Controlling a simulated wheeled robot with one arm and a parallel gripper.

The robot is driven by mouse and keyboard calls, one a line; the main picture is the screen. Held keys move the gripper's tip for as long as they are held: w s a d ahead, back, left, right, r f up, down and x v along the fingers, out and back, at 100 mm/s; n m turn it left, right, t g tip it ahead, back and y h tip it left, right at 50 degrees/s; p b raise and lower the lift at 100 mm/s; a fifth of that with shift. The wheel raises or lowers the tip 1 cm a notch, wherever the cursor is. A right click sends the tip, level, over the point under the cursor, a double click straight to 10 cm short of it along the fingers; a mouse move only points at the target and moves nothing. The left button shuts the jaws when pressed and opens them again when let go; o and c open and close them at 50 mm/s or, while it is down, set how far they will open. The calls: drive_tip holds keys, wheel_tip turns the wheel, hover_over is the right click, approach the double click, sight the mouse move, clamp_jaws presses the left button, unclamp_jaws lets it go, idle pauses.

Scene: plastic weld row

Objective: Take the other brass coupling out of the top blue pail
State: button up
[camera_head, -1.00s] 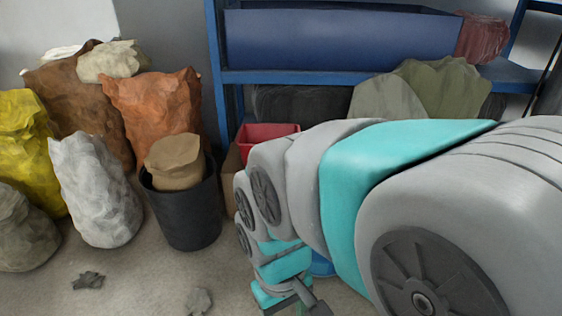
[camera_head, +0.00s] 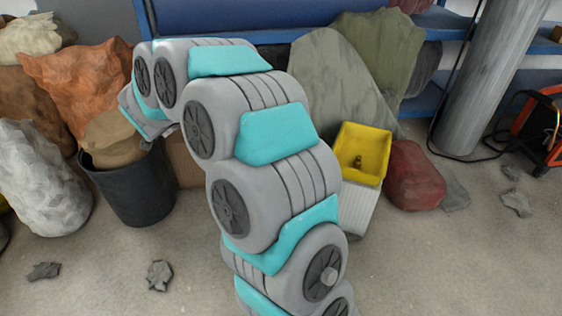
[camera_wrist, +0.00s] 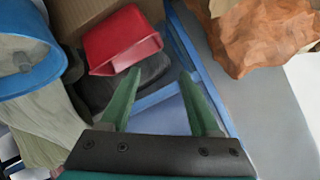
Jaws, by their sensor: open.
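A blue pail (camera_wrist: 50,74) shows at the left edge of the wrist view, cut off by the frame. Its mouth is partly visible, with a small dull roundish thing inside that I cannot identify for sure. My gripper (camera_wrist: 160,72) is open, with nothing between its green fingers. It is to the right of the pail and apart from it. In the head view my arm hides where the pail might be. A yellow bin (camera_head: 375,142) there holds a small brass-coloured piece (camera_head: 357,163).
A red bin (camera_wrist: 118,42) lies near the left fingertip in the wrist view. The head view shows a black bin (camera_head: 140,195), a blue shelf (camera_head: 270,37), a dark red lump (camera_head: 412,178) and an orange-and-black machine (camera_head: 537,130). The front floor is mostly clear, with small scraps.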

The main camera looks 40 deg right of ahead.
drive_tip(key=s+d+f+m+g+h, duration=0.3)
drive_tip(key=d+f, duration=0.2)
drive_tip(key=d, duration=0.2)
drive_tip(key=s+d+f+m+g+h, duration=0.2)
drive_tip(key=s+d+f+g+h, duration=0.1)
drive_tip(key=d+f, duration=0.3)
drive_tip(key=s+d+f+m+g, duration=0.1)
drive_tip(key=s+g, duration=0.1)
drive_tip(key=s, duration=0.2)
drive_tip(key=s+d+f+m+g+h, duration=0.1)
drive_tip(key=s+d+g, duration=0.1)
drive_tip(key=s+g, duration=0.1)
drive_tip(key=s+d+f+m+g+h, duration=0.1)
drive_tip(key=s+f+g, duration=0.1)
drive_tip(key=s+g, duration=0.1)
drive_tip(key=shift+s+d, duration=0.4)
drive_tip(key=shift+s, duration=0.45)
drive_tip(key=shift+s+d+f+h, duration=0.15)
drive_tip(key=shift+s+d+h, duration=0.05)
drive_tip(key=shift+d+h, duration=0.1)
drive_tip(key=shift+b+x, duration=0.6)
drive_tip(key=shift+x, duration=2.9)
drive_tip(key=shift+s, duration=0.1)
clamp_jaws()
